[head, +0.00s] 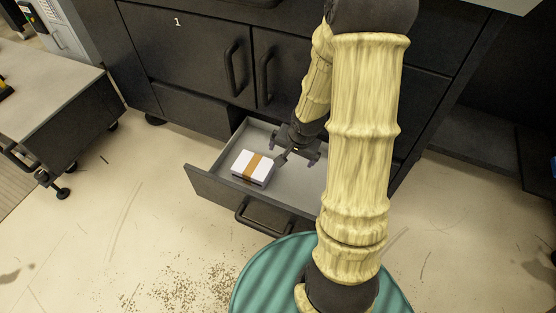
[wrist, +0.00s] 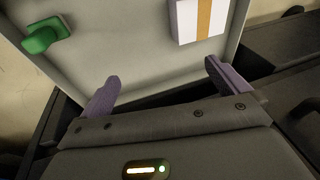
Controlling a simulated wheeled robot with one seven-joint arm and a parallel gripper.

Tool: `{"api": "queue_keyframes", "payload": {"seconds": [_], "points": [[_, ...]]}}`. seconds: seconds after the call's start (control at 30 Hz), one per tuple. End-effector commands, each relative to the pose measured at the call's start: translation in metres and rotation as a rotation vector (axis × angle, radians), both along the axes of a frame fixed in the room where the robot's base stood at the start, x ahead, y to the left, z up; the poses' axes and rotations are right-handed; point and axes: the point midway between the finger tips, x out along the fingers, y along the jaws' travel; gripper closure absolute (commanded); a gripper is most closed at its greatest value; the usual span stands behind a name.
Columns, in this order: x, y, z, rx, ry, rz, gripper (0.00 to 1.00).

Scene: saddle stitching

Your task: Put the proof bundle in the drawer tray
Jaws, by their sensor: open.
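The proof bundle (head: 243,163), a white block with a brown band around it, lies in the open drawer tray (head: 288,188), near its left front part. It also shows at the top of the wrist view (wrist: 186,22), cut off by the frame edge. My gripper (head: 297,158) is over the drawer, right of and behind the bundle. In the wrist view my gripper (wrist: 162,75) has its purple fingers spread, with nothing between them. The bundle lies beyond the fingertips, apart from them. My arm hides the drawer's right part in the head view.
A green object (wrist: 45,36) lies in the drawer in the wrist view. The drawer sticks out from a dark cabinet (head: 190,50) with door handles above. A wheeled cart (head: 50,90) stands at left. Floor left of the drawer is clear.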

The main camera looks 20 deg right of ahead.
Motion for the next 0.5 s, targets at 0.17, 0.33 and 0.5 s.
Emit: {"api": "queue_keyframes", "payload": {"seconds": [0.17,0.33,0.5], "points": [[-0.023,0.021,0.046,-0.142,0.023,0.241,0.0],[-0.053,0.047,0.083,-0.212,0.046,0.472,0.0],[-0.081,0.07,0.106,-0.225,0.052,0.661,0.0]]}}
